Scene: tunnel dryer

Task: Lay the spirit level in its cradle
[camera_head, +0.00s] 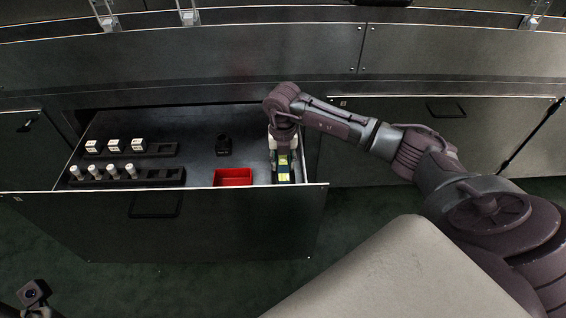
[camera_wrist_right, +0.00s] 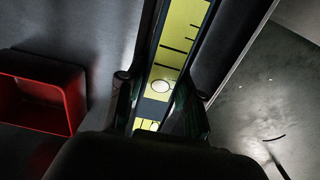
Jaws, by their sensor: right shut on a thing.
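The spirit level (camera_head: 283,168) is a narrow bar with a yellow face. It is at the right end of the open drawer, lengthwise front to back. In the right wrist view its yellow face (camera_wrist_right: 180,45), with dark marks and a pale round spot, runs between my fingers. My right gripper (camera_head: 284,150) reaches down and is shut on the level; its fingers (camera_wrist_right: 153,103) flank it. A dark long shape (camera_wrist_right: 225,45) lies alongside, perhaps the cradle; I cannot tell whether the level rests in it.
The drawer's right wall is close beside the level.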

